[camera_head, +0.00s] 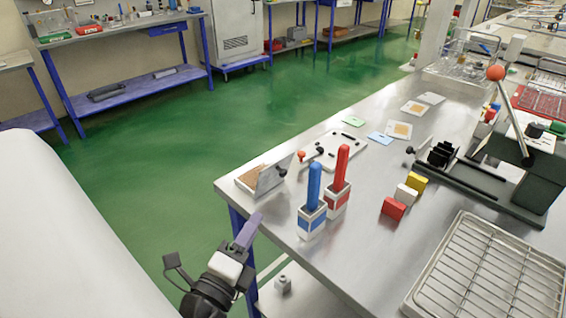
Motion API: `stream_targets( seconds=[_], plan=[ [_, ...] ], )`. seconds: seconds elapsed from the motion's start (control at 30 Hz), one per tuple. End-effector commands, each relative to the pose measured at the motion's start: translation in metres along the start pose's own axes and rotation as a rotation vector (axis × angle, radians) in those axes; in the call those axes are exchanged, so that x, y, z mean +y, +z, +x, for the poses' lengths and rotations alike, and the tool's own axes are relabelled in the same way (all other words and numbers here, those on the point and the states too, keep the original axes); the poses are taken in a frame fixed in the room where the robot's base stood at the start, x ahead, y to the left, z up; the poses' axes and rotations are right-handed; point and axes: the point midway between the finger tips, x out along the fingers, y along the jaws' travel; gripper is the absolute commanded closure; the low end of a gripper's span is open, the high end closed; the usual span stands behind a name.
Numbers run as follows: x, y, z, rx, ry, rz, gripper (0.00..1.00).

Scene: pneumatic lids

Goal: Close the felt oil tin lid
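The felt oil tin (246,185) is a shallow, light metal box with a brown felt pad inside, at the left corner of the steel bench. Its grey lid (272,178) stands up, tilted, along the right side of the tin, with a small dark knob on it. The lid is open and the felt shows. My gripper (248,229) is below and in front of the bench's left edge, apart from the tin and lid. Its grey-purple finger part points up and right towards the bench. I see nothing held, but the gap between the fingers is not clear.
Blue-handled (312,208) and red-handled (339,183) holders stand right of the tin. A white plate with black parts (335,150) lies behind. Red, white and yellow blocks (405,195) and a wire rack (490,275) are farther right. The green floor left of the bench is free.

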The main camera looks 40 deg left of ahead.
Motion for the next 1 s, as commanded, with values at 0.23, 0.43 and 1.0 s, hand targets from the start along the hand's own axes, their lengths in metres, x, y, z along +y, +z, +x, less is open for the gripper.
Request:
stream_targets(
  seconds=[0.23, 0.43, 1.0],
  plan=[
    [0.001, 0.0, 0.009, 0.001, -0.002, 0.002, 0.62],
    [0.006, -0.001, 0.033, 0.002, -0.004, 0.006, 0.62],
    [-0.004, 0.001, 0.106, 0.002, 0.0, -0.002, 0.62]
  ],
)
